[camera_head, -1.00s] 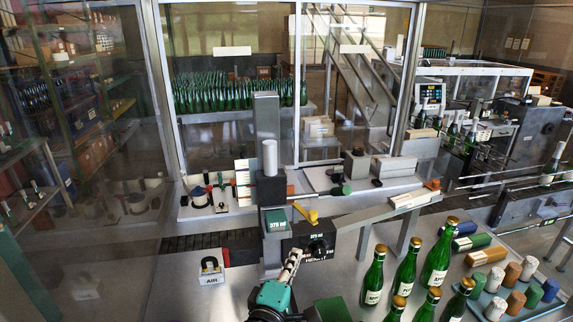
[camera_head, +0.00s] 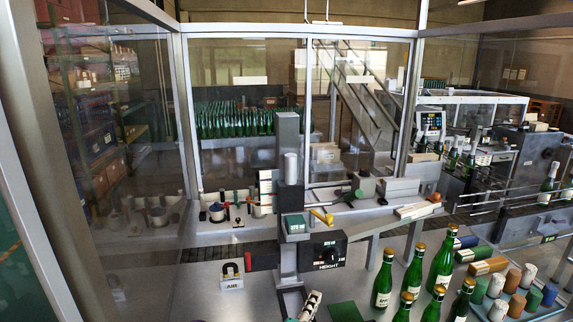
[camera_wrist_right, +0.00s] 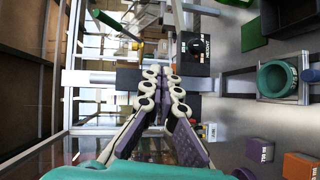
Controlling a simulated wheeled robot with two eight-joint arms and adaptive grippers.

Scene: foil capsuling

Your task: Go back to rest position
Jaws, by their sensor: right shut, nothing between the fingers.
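My right gripper (camera_head: 310,300) shows only as light finger links at the bottom edge of the head view; its body is cut off. In the right wrist view the gripper's fingers (camera_wrist_right: 163,78) are together with nothing between them. The gripper is in front of the grey column of the capsuling machine (camera_head: 288,165) and below the black HEIGHT knob box (camera_head: 327,257). The knob box also shows in the right wrist view (camera_wrist_right: 198,52), right of the fingertips. My left gripper is not in view.
Several green bottles (camera_head: 413,272) with gold tops stand on the bench at the right, beside a tray of coloured capsules (camera_head: 517,306). An AIR padlock block (camera_head: 231,283) is left of the column. A metal frame post (camera_head: 40,150) and clear panels close the left side.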

